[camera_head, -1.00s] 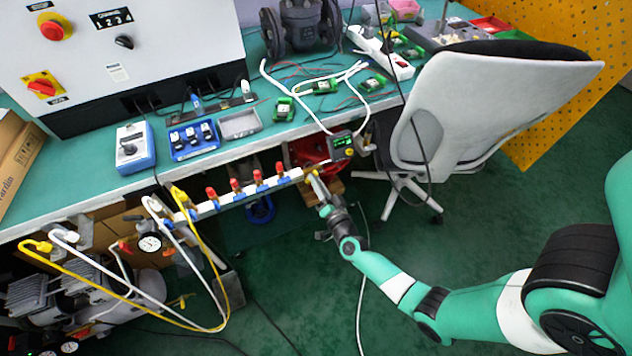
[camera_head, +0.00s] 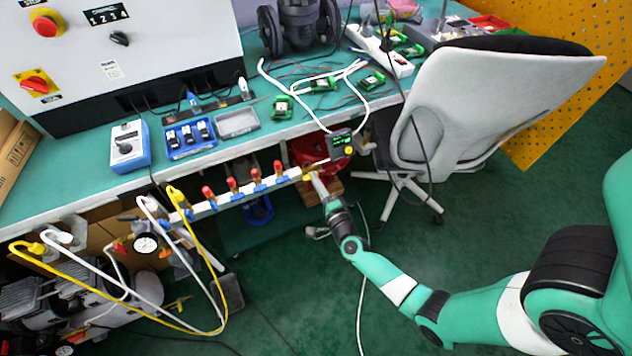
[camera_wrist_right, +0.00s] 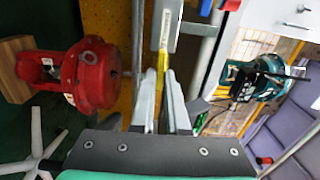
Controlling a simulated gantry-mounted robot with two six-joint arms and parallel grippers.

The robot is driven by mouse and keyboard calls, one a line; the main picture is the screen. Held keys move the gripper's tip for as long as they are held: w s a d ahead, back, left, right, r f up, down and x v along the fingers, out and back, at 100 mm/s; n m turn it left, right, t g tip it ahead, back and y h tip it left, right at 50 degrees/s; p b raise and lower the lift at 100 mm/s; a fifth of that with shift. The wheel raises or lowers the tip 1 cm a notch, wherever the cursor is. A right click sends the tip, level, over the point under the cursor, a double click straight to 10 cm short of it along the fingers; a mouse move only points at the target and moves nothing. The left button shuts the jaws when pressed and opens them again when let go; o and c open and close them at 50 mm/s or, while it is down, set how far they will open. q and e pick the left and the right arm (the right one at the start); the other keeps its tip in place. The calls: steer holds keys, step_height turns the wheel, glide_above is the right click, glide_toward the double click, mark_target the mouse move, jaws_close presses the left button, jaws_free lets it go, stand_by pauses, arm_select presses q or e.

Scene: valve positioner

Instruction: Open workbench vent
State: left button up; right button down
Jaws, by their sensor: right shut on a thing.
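The workbench vent shows as a small yellow handle (camera_head: 308,176) at the right end of the white valve rail (camera_head: 240,191), under the bench's front edge. My right gripper (camera_head: 315,178) reaches it from below right, its jaws shut on it. In the right wrist view, a narrow yellow strip (camera_wrist_right: 161,62) runs between the two pale fingers of my right gripper (camera_wrist_right: 160,78). The fingers hide part of it, and I cannot tell how far the handle is turned. My left gripper is out of view.
Several red-handled valves (camera_head: 231,183) line the rail. A small display box (camera_head: 339,143) hangs just above my right gripper. A red actuator (camera_wrist_right: 92,75) stands close behind. A grey chair (camera_head: 440,120) stands right of it. Yellow and white hoses (camera_head: 222,290) loop at the left.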

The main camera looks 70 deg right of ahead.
steer(key=shift+m, duration=0.3)
steer(key=c, duration=0.9)
jaws_free()
steer(key=p+v, duration=0.3)
steer(key=v, duration=0.8)
steer(key=shift+s+a, duration=0.2)
steer(key=shift+s, duration=0.05)
